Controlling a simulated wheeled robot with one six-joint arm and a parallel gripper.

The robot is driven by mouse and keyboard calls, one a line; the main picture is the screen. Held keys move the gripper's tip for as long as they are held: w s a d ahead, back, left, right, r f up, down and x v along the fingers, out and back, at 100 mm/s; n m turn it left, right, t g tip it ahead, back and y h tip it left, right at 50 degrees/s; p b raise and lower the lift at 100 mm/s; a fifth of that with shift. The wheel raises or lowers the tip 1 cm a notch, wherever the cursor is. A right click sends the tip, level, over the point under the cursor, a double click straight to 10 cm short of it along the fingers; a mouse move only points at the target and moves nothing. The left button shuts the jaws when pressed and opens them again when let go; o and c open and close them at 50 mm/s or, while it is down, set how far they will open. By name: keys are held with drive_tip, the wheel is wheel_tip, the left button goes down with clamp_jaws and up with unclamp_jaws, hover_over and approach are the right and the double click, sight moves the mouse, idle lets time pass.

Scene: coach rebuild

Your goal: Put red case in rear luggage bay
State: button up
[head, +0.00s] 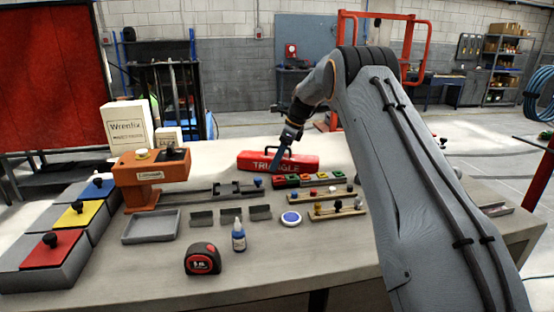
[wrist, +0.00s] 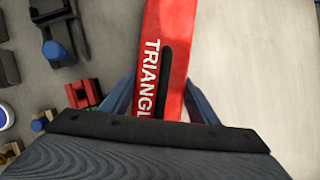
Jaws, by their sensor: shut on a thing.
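The long red case (head: 300,163) with white "TRIANGLE" lettering lies at the back middle of the table. It also shows in the wrist view (wrist: 178,30), running from the top edge down between the fingers. My gripper (head: 281,158) reaches down onto the case from above. In the wrist view its two blue fingers (wrist: 162,100) are on either side of the case, shut on it. I cannot tell whether the case is lifted off the table. No place is clearly marked as the rear luggage bay, and I cannot tell which it is.
Grey boxes with red (head: 52,252), yellow (head: 80,217) and blue (head: 98,189) knobbed lids line the left. An orange fixture (head: 150,172), grey tray (head: 150,227), tape measure (head: 202,258), glue bottle (head: 238,236) and coloured block row (head: 300,180) occupy the table.

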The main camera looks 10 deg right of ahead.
drive_tip(key=o, duration=1.6)
drive_tip(key=shift+f, duration=0.1)
drive_tip(key=shift+c, duration=0.2)
